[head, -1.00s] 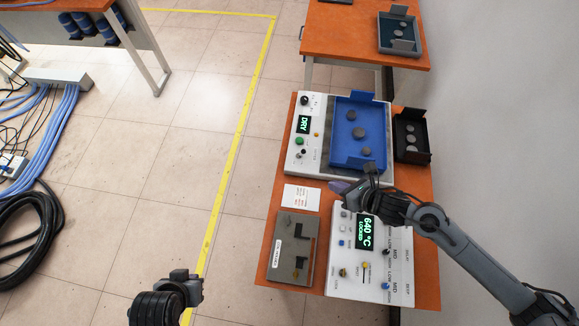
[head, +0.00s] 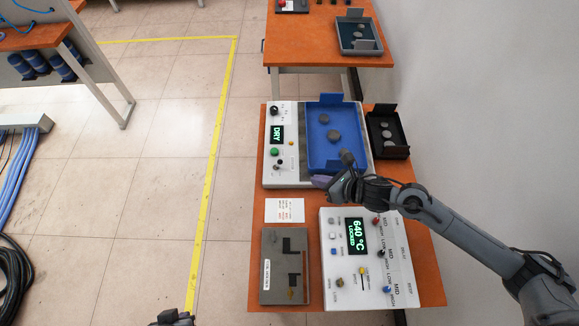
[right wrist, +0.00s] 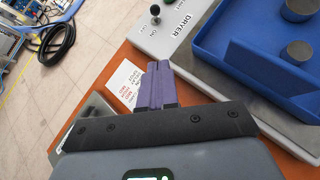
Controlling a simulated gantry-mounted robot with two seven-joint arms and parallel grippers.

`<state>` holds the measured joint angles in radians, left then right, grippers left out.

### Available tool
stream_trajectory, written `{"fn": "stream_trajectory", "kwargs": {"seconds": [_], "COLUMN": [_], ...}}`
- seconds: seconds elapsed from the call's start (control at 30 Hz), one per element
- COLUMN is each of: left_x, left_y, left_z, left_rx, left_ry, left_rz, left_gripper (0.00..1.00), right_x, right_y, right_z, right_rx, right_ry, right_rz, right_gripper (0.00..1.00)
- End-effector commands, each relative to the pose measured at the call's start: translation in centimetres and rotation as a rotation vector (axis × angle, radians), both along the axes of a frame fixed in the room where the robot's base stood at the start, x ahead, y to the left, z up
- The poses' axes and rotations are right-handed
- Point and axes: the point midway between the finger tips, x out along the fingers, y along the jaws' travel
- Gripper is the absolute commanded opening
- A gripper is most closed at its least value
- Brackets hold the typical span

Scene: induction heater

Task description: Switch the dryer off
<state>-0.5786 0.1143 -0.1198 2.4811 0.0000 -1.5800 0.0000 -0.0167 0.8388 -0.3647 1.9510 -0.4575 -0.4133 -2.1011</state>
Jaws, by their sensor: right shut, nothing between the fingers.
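The dryer is a white panel (head: 284,115) with a lit "DRY" display (head: 277,134), a green button (head: 275,152) and a blue tray (head: 338,111) holding grey discs. In the right wrist view, a small black-tipped toggle (right wrist: 156,12) stands on the panel beside the "DRYER" label, with ON/OFF lettering near it. My right gripper (head: 322,181) is shut and empty at the dryer's near edge, below the tray. Its purple fingers (right wrist: 157,86) show apart from the toggle in the right wrist view. My left gripper (head: 176,317) is cut off at the bottom edge; its jaws are unclear.
Nearer on the orange table (head: 424,256) are a control box (head: 333,231) reading 640 °C LOCKED, a grey plate (head: 274,285) with slots, and a paper card (head: 285,210). A black tray (head: 399,151) with discs stands right of the dryer.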

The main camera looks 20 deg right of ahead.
Motion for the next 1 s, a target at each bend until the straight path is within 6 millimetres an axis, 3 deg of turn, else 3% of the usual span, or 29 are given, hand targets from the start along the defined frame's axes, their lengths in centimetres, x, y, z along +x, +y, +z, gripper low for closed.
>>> {"fn": "stream_trajectory", "kwargs": {"seconds": [0.6,0.8,1.0], "left_x": [-0.1,-0.1,-0.1], "left_y": [0.3,0.2,0.1], "left_z": [-1.2,-1.0,-1.0], "left_rx": [0.011,0.011,0.006], "left_ry": [0.002,0.005,0.004], "left_rz": [-0.007,-0.007,-0.004], "left_gripper": [0.00,0.00,0.00], "right_x": [6.9,9.2,10.1], "right_y": [4.3,5.2,5.6], "right_z": [-5.7,-5.0,-4.9], "right_rx": [0.005,0.001,0.000], "right_ry": [0.000,0.000,-0.001], "right_rz": [0.000,-0.001,0.000], "right_gripper": [0.00,0.00,0.00]}}
